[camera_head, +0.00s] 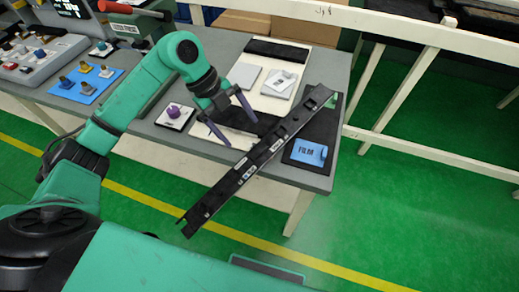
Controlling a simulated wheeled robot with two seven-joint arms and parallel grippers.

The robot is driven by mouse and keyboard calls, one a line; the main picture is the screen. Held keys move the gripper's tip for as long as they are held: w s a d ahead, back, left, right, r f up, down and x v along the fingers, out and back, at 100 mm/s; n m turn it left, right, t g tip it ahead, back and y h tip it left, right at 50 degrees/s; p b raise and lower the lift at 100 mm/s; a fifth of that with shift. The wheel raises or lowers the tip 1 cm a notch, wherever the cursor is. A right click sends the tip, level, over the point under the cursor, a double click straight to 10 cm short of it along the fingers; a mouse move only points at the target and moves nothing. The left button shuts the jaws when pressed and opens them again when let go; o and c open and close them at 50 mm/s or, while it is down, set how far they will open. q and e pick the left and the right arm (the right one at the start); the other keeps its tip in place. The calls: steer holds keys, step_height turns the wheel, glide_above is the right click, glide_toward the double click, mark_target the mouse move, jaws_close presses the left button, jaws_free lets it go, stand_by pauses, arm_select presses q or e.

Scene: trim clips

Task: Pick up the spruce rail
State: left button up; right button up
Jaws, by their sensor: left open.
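A long, dark, near-black rail (262,153) lies diagonally across the right part of the table. Its lower left end sticks out past the front edge over the floor, and its upper right end rests near a dark mat. Small pale marks or clips show along it. My left gripper (243,131) is open, its two dark fingers pointing down and right just behind the rail's middle in the picture. It looks empty; I cannot tell whether a fingertip touches the rail. My right gripper is not in view.
A blue labelled block (308,152) sits on the dark mat (322,126) right of the rail. A purple knob (174,110) on a white plate stands left of the gripper. A white board (290,62) lies behind, and a blue mat (88,80) with small parts lies further left.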

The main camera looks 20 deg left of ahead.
mark_target(257, 150)
arm_select(q)
steer(key=p+x, duration=0.3)
steer(key=x, duration=0.5)
steer(key=shift+w+f, duration=0.15)
steer(key=shift+f, duration=0.1)
steer(key=shift+d+f, duration=0.15)
steer(key=shift+w, duration=0.1)
steer(key=c, duration=1.2)
jaws_close()
